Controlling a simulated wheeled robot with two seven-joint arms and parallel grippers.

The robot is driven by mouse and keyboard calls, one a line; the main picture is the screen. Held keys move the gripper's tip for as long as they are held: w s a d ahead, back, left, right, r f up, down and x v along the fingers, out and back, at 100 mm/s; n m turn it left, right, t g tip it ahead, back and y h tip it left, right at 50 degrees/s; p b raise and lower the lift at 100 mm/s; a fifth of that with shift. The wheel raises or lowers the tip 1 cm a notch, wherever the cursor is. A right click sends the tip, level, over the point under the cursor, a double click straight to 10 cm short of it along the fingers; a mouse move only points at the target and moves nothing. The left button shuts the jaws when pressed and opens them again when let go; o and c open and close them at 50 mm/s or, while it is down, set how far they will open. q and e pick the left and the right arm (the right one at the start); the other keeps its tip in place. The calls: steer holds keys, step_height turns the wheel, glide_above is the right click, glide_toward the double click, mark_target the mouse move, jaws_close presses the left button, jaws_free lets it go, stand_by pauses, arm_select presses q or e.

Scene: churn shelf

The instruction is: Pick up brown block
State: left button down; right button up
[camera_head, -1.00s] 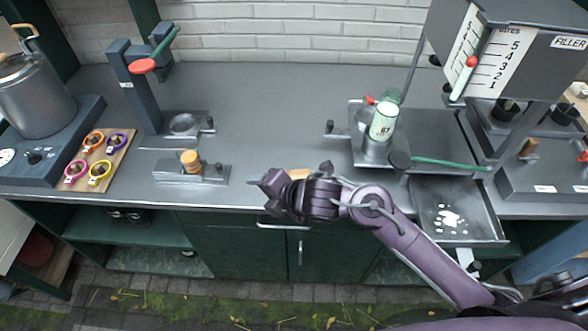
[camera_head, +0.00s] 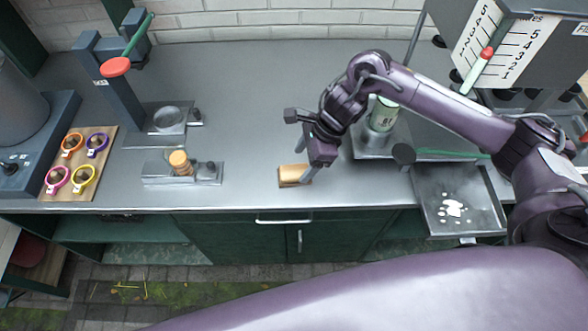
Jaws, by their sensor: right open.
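My left gripper is not in view.
Left of the block is a small metal fixture (camera_head: 160,178) holding a round tan piece (camera_head: 180,162). A board with coloured rings (camera_head: 82,188) lies farther left. A green-white bottle (camera_head: 383,115) and a metal tray (camera_head: 428,205) are to the right.

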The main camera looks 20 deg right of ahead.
mark_target(295, 170)
steer(key=p+x, duration=0.1)
steer(key=x, duration=0.2)
steer(key=shift+w+a+f+p, duration=0.2)
steer(key=shift+f+p, duration=0.05)
steer(key=shift+p, duration=0.05)
steer(key=shift+f, duration=0.3)
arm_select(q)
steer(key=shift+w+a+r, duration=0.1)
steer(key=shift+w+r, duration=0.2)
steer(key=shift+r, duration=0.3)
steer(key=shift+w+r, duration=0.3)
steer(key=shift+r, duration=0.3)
arm_select(e)
steer(key=c, duration=1.1)
